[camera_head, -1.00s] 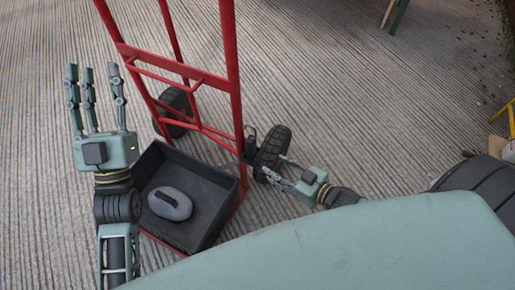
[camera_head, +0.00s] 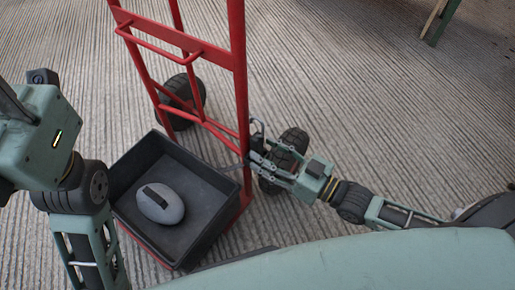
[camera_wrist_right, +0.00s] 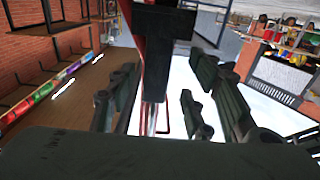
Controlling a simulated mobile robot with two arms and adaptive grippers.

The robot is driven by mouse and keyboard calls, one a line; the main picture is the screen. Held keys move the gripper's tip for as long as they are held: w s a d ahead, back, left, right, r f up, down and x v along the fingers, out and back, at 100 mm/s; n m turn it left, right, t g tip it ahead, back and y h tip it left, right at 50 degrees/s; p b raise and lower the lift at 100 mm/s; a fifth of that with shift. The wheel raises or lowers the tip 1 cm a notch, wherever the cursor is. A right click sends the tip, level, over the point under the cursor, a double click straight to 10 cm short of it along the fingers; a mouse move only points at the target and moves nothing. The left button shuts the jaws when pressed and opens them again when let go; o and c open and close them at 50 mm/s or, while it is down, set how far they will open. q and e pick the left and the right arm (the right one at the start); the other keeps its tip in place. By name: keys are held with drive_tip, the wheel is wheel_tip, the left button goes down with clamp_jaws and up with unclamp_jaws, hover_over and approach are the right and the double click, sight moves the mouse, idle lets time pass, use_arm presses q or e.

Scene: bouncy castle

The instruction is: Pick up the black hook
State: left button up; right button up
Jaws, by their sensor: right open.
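The black hook (camera_wrist_right: 153,50) shows large and dark in the right wrist view, between my right gripper's fingers (camera_wrist_right: 160,105). In the head view it is at the red hand truck's right upright, where a dark loop (camera_head: 257,128) shows just above the fingers. My right gripper (camera_head: 258,155) reaches in from the right and is open around the hook. I cannot tell whether a finger touches it. My left gripper (camera_head: 25,120) is at the left edge of the head view, with its fingers mostly cut off.
The red hand truck (camera_head: 240,80) stands upright with black wheels (camera_head: 180,98). A black tray (camera_head: 128,172) sits on its base and holds a grey oval object (camera_head: 161,204). Ribbed concrete floor (camera_head: 370,130) is clear to the right. A green wooden leg (camera_head: 440,20) is at the top right.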

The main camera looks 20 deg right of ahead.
sight(261, 148)
drive_tip(key=shift+b+x, duration=0.8)
drive_tip(key=shift+x, duration=1.05)
drive_tip(key=shift+w+d, duration=0.1)
drive_tip(key=shift+d, duration=0.05)
drive_tip(key=shift+c, duration=0.2)
clamp_jaws()
